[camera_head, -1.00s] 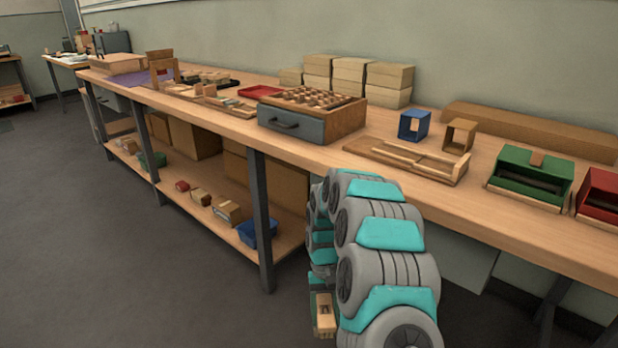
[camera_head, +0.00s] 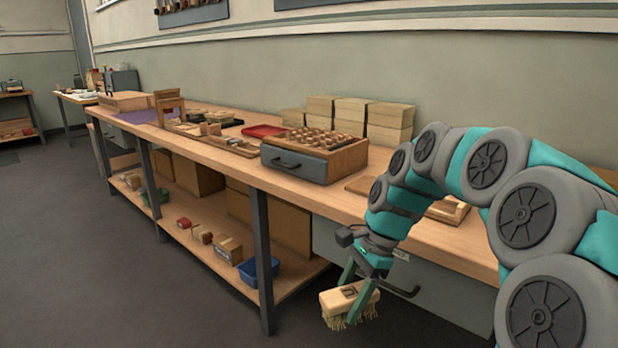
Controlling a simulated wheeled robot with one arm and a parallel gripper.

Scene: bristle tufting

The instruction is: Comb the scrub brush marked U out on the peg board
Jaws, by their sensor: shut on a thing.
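My gripper (camera_head: 356,290) is shut on a scrub brush (camera_head: 334,301), a pale wooden block with straw-coloured bristles pointing down. The brush hangs in the air in front of the bench, below the level of its top. A dark mark shows on the block's upper face, but a green finger partly covers it and I cannot read the letter for sure. A grey-fronted drawer box (camera_head: 294,164) on the bench has rows of small brown pieces on top; I cannot tell whether this is the peg board.
The long wooden bench (camera_head: 232,166) runs from near right to far left. Cardboard boxes (camera_head: 390,115) are stacked behind the drawer box, and a red tray (camera_head: 263,131) lies left of it. My arm hides the bench's right part. The floor at left is clear.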

